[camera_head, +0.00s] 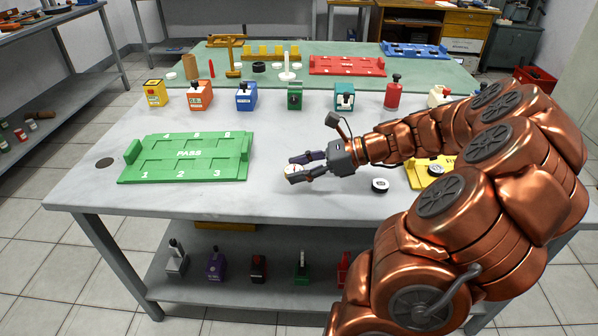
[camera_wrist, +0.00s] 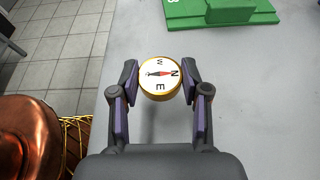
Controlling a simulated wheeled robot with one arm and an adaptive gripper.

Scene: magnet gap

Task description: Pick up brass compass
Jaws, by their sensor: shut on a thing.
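The brass compass (camera_wrist: 160,77) is round, with a brass rim, a white dial and a red and dark needle. My gripper (camera_wrist: 160,82) is shut on it, with one finger on each side of its rim. In the head view the compass (camera_head: 292,170) shows small between the fingertips of my gripper (camera_head: 297,168), over the front middle of the grey table. I cannot tell whether it touches the table top.
A green tray marked PASS (camera_head: 190,155) lies to the left. A small black and white round object (camera_head: 380,185) sits right of my gripper. A yellow tray (camera_head: 418,176) is partly behind my arm. Several coloured blocks, such as a blue one (camera_head: 246,98), stand behind.

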